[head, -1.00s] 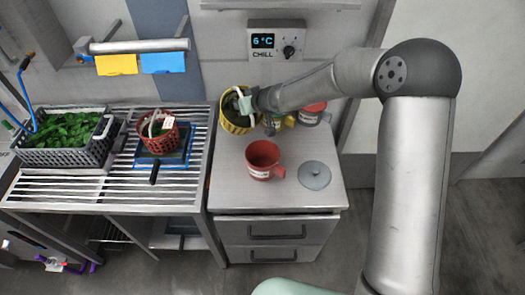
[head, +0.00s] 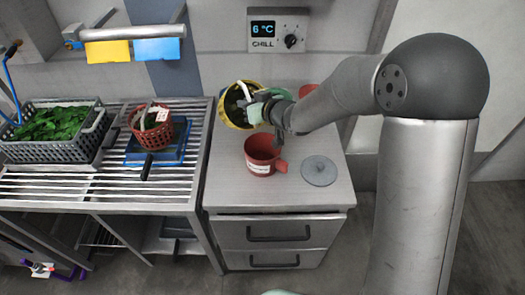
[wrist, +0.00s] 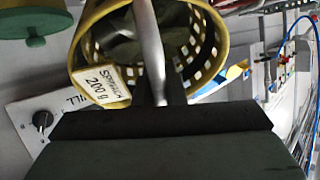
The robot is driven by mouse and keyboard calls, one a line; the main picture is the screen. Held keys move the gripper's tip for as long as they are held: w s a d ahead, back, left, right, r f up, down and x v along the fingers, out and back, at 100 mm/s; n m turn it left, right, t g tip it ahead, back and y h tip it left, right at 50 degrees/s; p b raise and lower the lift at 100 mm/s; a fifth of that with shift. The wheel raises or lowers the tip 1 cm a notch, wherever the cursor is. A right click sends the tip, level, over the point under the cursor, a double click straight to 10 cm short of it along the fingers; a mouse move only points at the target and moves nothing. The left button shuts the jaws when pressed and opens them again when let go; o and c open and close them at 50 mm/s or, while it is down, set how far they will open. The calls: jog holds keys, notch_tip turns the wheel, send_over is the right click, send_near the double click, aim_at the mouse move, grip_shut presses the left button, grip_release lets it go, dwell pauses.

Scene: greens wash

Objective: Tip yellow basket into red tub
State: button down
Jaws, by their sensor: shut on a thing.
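The yellow basket (head: 232,107) is in my gripper (head: 252,103), above the back left of the steel cabinet. It tilts toward the red tub. My gripper (wrist: 158,95) is shut on the basket's pale handle (wrist: 148,40). The red tub (head: 262,150) stands upright on the cabinet top, in front of and below the basket, with its handle to the right. The tub looks empty inside. The basket and tub look apart.
A grey lid (head: 319,171) lies right of the tub. Another red container (head: 308,91) stands behind my arm. On the slatted bench at left are a red basket (head: 140,122) on a blue-edged tray (head: 170,152) and a grey crate of leaves (head: 25,148). A chill control panel (head: 290,30) is on the wall.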

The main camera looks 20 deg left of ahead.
jog(key=b, duration=0.2)
jog(key=shift+s+d+f+y+b, duration=0.1)
jog(key=shift+s+f+y+b, duration=0.05)
jog(key=shift+f+y+b, duration=0.2)
jog(key=shift+s+d+f+t+y+b, duration=0.1)
jog(key=shift+d+f+t+y+b, duration=0.25)
jog(key=shift+b, duration=0.9)
jog(key=shift+s+a+b, duration=0.1)
jog(key=shift+b, duration=0.3)
jog(key=shift+r+t+b, duration=0.25)
jog(key=shift+b, duration=0.3)
jog(key=b, duration=0.1)
jog(key=y+b, duration=0.1)
jog(key=b, duration=0.1)
jog(key=shift+s+d+r+n+t, duration=0.2)
jog(key=shift+s+d+n+t, duration=0.1)
jog(key=shift+s+d, duration=0.1)
